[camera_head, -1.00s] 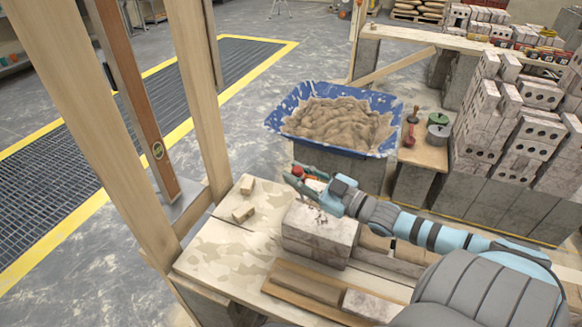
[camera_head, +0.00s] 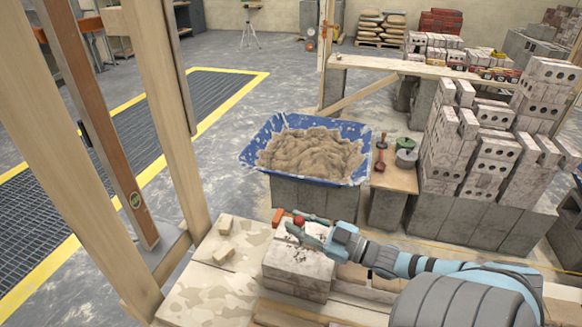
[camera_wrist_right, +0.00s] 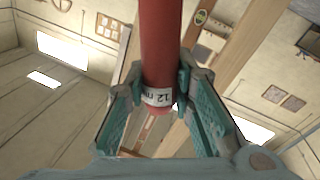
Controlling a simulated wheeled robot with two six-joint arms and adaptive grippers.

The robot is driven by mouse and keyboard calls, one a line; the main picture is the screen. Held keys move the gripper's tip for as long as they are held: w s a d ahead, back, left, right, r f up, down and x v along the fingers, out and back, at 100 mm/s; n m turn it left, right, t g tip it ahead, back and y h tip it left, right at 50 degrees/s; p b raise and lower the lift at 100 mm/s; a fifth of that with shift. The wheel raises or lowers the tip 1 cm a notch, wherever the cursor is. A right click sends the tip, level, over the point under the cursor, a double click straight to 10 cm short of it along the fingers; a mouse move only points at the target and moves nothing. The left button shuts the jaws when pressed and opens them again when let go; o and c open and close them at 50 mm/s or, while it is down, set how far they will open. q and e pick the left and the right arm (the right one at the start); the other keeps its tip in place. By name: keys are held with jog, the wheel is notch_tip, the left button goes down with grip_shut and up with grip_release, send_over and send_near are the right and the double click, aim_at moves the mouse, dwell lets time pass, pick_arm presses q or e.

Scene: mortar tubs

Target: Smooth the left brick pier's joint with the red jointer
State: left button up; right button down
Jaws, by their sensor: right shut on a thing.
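My right gripper (camera_head: 308,230) is shut on the red jointer. In the right wrist view the jointer's red handle (camera_wrist_right: 158,50), with a white "12 m…" label, stands between both fingers (camera_wrist_right: 160,85). In the head view only a small round red end (camera_head: 299,220) of it shows at the fingers. The gripper is over the far part of the brick pier (camera_head: 297,270), a short stack of pale bricks with dark crumbs on top. The jointer's working end and the joint are hidden, so I cannot tell whether they touch. My left gripper is out of view.
Wooden posts (camera_head: 160,110) rise at the left of the plank bench (camera_head: 200,300). An orange piece (camera_head: 278,216) shows behind the gripper. A blue mortar tub (camera_head: 250,155) stands behind, with brick stacks (camera_head: 485,150) at right.

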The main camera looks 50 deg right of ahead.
jog(key=shift+w+d+r+p+v, duration=0.3)
jog(key=shift+d+p+v, duration=1.25)
jog(key=shift+v, duration=3.55)
jog(key=w+a+r+p, duration=0.3)
jog(key=r+p, duration=0.2)
jog(key=p, duration=0.2)
jog(key=shift+r, duration=0.4)
